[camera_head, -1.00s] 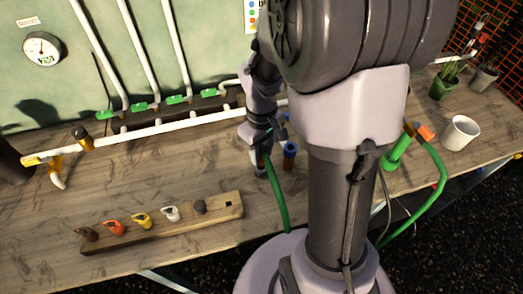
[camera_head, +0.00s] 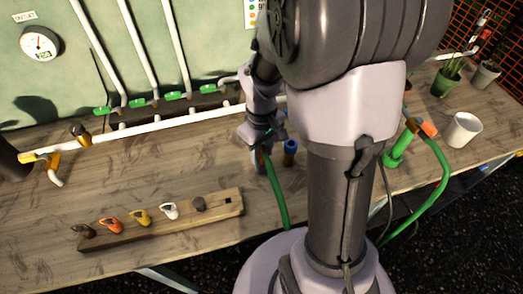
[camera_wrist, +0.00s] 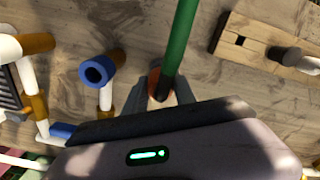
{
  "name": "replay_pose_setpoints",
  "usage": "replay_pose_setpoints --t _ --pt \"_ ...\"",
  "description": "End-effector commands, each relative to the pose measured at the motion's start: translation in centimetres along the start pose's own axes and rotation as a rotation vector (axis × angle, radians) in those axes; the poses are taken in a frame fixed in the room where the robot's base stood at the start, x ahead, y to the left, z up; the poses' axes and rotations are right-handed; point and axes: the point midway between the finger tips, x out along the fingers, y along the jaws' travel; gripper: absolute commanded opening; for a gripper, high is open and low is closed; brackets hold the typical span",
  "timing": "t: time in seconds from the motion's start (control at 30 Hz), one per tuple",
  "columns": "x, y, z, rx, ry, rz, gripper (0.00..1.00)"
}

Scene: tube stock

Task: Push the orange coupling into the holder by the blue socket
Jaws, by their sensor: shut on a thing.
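My gripper (camera_wrist: 158,92) is shut on the orange coupling (camera_wrist: 154,80) at the end of the green hose (camera_wrist: 181,40); only a little of the coupling shows between the fingers. In the head view the green hose (camera_head: 277,192) hangs from my gripper (camera_head: 262,150) towards the front of the bench. The blue socket (camera_head: 290,146) stands just right of my gripper there. In the wrist view the blue socket (camera_wrist: 97,71) is an open ring to the left of the coupling, apart from it. I cannot make out the holder under the gripper, nor whether the coupling touches it.
A wooden rack (camera_head: 160,232) with several coloured clips lies at front left. A white pipe (camera_head: 160,128) runs along the back. Bare bench lies left of the gripper.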

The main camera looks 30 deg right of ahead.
Motion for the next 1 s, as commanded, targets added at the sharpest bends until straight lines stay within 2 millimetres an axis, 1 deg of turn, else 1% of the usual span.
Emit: replay_pose_setpoints --t 0.37,0.7,1.0 --pt "0.24 0.00 0.00 0.000 0.000 0.000 0.00" --pt "1.18 0.01 -0.02 0.000 0.000 0.000 0.00" --pt "1.18 0.01 -0.01 0.000 0.000 0.000 0.00"
